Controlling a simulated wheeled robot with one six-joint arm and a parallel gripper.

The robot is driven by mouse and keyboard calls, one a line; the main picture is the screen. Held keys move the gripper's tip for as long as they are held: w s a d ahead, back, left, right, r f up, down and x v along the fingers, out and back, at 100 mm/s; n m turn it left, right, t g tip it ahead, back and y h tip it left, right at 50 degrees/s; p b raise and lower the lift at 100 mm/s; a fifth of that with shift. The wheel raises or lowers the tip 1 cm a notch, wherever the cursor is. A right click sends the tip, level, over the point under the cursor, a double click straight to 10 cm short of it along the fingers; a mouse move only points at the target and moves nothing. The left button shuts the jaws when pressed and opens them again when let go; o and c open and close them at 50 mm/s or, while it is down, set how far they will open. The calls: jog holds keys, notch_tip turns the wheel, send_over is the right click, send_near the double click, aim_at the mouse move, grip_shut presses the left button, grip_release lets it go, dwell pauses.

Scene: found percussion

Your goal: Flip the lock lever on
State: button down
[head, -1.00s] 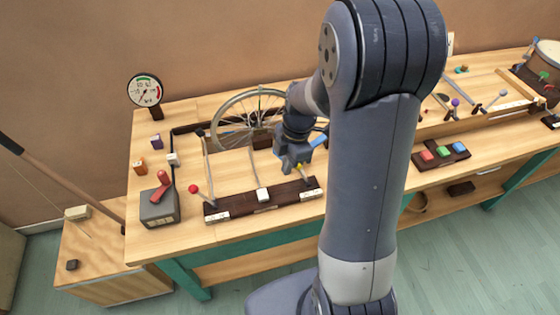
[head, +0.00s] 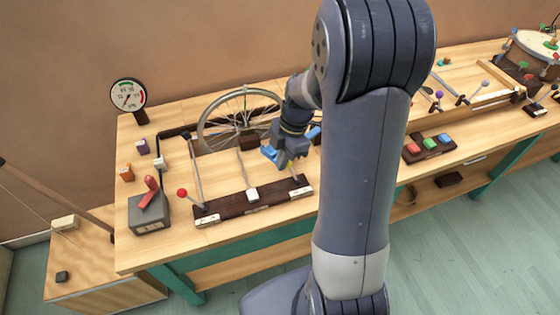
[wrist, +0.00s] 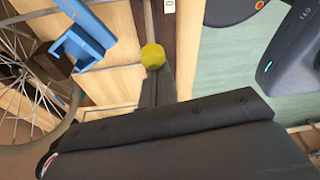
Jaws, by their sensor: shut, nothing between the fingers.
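A lever with a yellow knob (wrist: 153,56) stands at the right end of a dark board (head: 232,211) at the bench's front. Its lower rod (head: 298,178) shows in the head view; the knob is mostly behind my gripper there. My gripper (head: 284,160) is shut and empty, low over the bench at this lever. In the wrist view its narrow dark fingers (wrist: 157,88) end at the knob; I cannot tell if they touch it. The labels are too small to read, so I cannot tell which lever is the lock.
A grey box with a red handle (head: 150,192) stands left. A bicycle wheel (head: 205,135) stands behind, and a dial gauge (head: 128,95) at back left. Colored buttons (head: 430,144) lie right.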

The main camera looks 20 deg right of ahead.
jog(key=shift+d+r+y+b, duration=0.2)
jog(key=shift+d+y+b, duration=0.8)
jog(key=shift+d, duration=0.35)
jog(key=shift+d+b, duration=1.55)
jog(key=shift+d, duration=1.4)
jog(key=shift+a, duration=0.1)
jog(key=v, duration=0.9)
jog(key=shift+s+r+p, duration=0.2)
jog(key=shift+s+p, duration=0.1)
jog(key=shift+s, duration=0.05)
